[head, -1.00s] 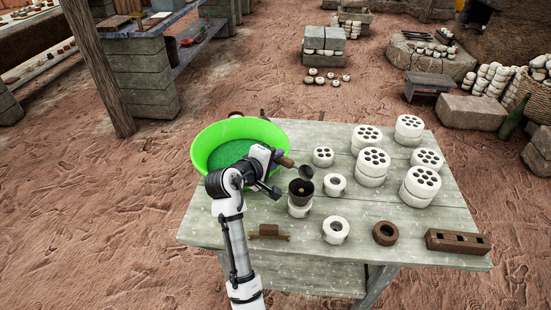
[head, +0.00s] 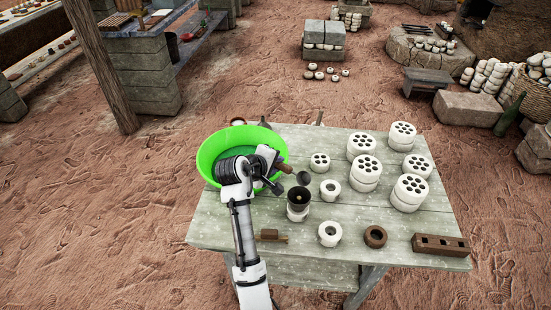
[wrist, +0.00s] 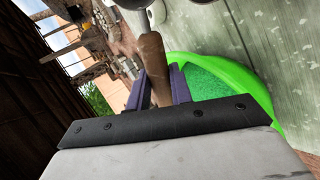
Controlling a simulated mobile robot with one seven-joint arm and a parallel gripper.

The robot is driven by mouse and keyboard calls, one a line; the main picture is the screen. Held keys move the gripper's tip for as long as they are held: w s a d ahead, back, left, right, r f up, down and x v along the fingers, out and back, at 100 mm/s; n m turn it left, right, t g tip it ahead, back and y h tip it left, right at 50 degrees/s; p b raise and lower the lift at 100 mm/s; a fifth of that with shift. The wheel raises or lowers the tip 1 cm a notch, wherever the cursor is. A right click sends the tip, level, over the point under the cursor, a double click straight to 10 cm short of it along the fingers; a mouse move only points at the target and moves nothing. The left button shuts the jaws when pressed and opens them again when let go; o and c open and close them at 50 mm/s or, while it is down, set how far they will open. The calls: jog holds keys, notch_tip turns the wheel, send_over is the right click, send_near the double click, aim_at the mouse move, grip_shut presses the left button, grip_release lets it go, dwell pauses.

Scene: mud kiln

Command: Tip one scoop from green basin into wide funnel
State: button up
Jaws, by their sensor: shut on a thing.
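The green basin (head: 208,150) stands at the back left of the table, with green grains inside; its rim and grains also show in the wrist view (wrist: 205,82). My gripper (head: 276,172) is over the basin's right side. It is shut on the wooden handle of a scoop (wrist: 152,62). The scoop's dark round bowl (head: 303,178) points right, near the wide funnel. What the bowl holds cannot be made out. The wide funnel (head: 298,195) is dark and sits upright on a white ring-shaped piece, just below the scoop bowl in the picture.
White pierced moulds (head: 365,169) stand in stacks on the table's right. White rings (head: 330,233), a brown ring (head: 375,236), a brown block with holes (head: 440,245) and a small wooden piece (head: 270,235) lie along the front.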

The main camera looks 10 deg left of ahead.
jog(key=shift+r+g+p, duration=0.3)
jog(key=shift+r+p, duration=0.25)
jog(key=shift+p, duration=0.25)
jog(key=shift+w+r+g+y, duration=0.1)
jog(key=shift+r+g+y, duration=0.2)
jog(key=shift+g, duration=0.1)
jog(key=r+g+y, duration=0.1)
jog(key=g, duration=0.1)
jog(key=shift+r+g+b, duration=0.3)
jog(key=shift+r+g, duration=0.1)
jog(key=shift+r+g+y, duration=0.25)
jog(key=shift+g+y, duration=0.15)
jog(key=shift+y, duration=0.1)
